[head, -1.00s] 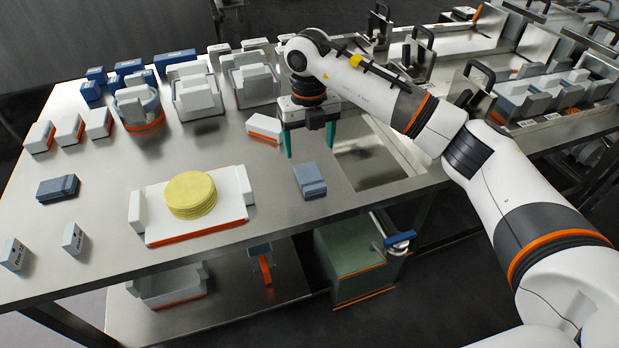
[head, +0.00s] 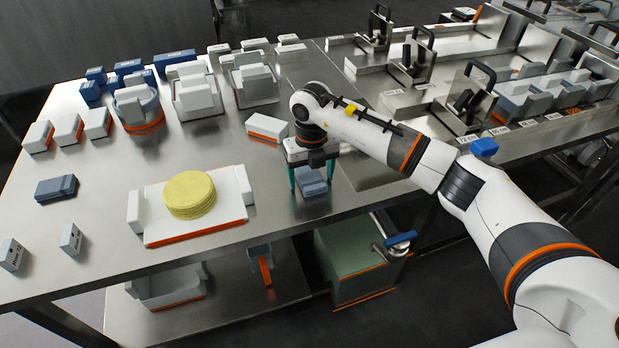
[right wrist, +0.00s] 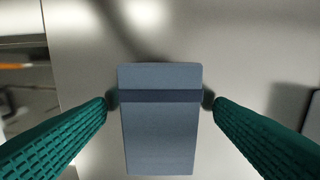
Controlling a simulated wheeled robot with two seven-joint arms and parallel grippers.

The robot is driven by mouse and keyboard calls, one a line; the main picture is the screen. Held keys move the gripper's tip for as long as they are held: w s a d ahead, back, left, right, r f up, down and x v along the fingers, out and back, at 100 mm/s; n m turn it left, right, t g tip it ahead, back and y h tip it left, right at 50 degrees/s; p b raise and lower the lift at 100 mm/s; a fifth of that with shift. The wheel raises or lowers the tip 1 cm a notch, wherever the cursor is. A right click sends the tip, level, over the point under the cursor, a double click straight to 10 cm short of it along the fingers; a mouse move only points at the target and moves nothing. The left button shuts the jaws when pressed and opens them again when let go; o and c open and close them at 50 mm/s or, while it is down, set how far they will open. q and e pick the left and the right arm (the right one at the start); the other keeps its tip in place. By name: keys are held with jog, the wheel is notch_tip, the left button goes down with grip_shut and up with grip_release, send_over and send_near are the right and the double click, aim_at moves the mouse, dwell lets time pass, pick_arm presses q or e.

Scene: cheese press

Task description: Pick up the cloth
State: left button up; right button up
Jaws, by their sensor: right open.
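The cloth (head: 311,182) is a folded blue-grey pad lying flat on the steel table, near its front edge. In the right wrist view the cloth (right wrist: 160,135) lies centred between the two green fingers, with a darker band across it. My right gripper (head: 311,188) is open above the cloth, one finger on either side. In the right wrist view the fingertips of my right gripper (right wrist: 160,101) sit just outside the cloth's side edges, with narrow gaps. The gripper body hides part of the cloth's far end in the head view. My left gripper is not in view.
A white board (head: 165,227) with a round yellow cheese (head: 190,195) stands left of the cloth. A white block (head: 267,127) with an orange base lies behind it. Another dark blue folded pad (head: 57,188) lies far left. A sunken basin area lies to the right.

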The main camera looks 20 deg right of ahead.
aim_at(311, 179)
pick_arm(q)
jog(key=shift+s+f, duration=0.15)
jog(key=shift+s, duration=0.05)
pick_arm(e)
jog(key=c, duration=1.1)
jog(key=shift+o, duration=0.2)
jog(key=shift+r, duration=0.55)
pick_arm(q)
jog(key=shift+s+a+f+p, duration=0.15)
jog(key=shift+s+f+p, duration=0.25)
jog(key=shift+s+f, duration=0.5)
pick_arm(e)
notch_tip(311, 179, up, 9)
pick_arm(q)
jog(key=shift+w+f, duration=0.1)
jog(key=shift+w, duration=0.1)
pick_arm(e)
jog(key=shift+o, duration=1)
jog(key=shift+c, duration=0.6)
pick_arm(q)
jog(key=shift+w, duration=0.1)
